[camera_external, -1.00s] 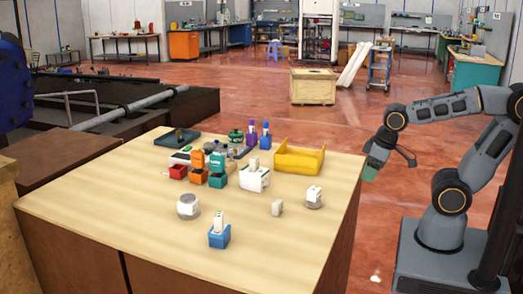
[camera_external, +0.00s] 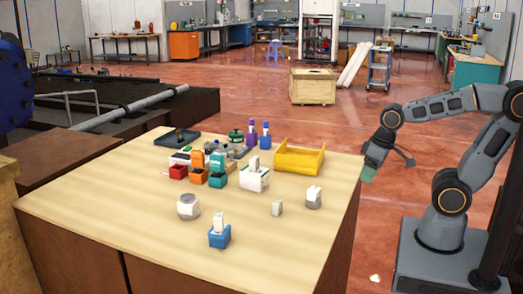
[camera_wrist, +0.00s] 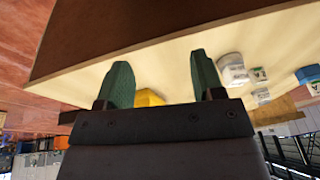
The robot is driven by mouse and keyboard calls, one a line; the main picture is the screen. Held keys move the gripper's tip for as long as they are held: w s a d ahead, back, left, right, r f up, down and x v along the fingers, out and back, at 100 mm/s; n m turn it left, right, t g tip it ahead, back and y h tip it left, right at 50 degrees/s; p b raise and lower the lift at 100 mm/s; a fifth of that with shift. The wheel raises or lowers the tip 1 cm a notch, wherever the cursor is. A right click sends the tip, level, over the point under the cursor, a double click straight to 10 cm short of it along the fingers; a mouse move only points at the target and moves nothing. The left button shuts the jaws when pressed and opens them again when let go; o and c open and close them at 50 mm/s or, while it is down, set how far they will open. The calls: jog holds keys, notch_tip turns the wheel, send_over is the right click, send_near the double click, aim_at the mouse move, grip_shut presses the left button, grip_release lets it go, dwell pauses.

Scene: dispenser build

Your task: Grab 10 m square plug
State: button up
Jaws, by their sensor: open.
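My gripper (camera_external: 388,168) is at the right edge of the table, open and empty. Its two green fingertips show apart in the wrist view (camera_wrist: 161,72). Candidates for the square plug are a small white block (camera_external: 277,208), a white piece on a grey round base (camera_external: 314,197) and a white piece standing in a blue holder (camera_external: 219,230). I cannot tell which is the 10 m square plug, as no marking is readable. In the wrist view, white and grey pieces (camera_wrist: 232,70) lie right of the fingers, apart from them.
The wooden table (camera_external: 120,215) also holds a yellow bin (camera_external: 299,158), a white box (camera_external: 254,179), a round grey-white piece (camera_external: 188,206), red (camera_external: 178,172), orange (camera_external: 198,176) and teal (camera_external: 218,180) holders and a dark tray (camera_external: 177,138). The table's front right is clear.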

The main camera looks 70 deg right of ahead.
jog(key=w+m+y, duration=0.2)
jog(key=m+y, duration=0.1)
jog(key=m, duration=0.1)
jog(key=w+a+m+g+y, duration=0.1)
jog(key=w+m+y, duration=0.1)
jog(key=m, duration=0.3)
jog(key=w+a+m+g+y, duration=0.1)
jog(key=w+m+y, duration=0.2)
jog(key=m+y, duration=0.1)
jog(key=shift+a+m, duration=0.25)
jog(key=shift+m, duration=0.45)
jog(key=w+m+y, duration=0.1)
jog(key=w+d+r+m+t+y, duration=0.1)
jog(key=m, duration=0.1)
jog(key=w+m+y, duration=0.1)
jog(key=w, duration=0.1)
jog(key=shift+d+r+m+t, duration=0.2)
jog(key=shift+m+t, duration=0.1)
jog(key=shift+t, duration=0.1)
send_near(311, 195)
jog(key=a, duration=0.1)
jog(key=a+f, duration=0.1)
jog(key=a, duration=0.1)
jog(key=shift+w+a+f+y, duration=0.25)
jog(key=shift+w+f+y, duration=0.05)
jog(key=shift+w, duration=0.1)
jog(key=shift+f+p+x, duration=0.2)
jog(key=shift+p+x, duration=0.1)
jog(key=shift+x, duration=2.8)
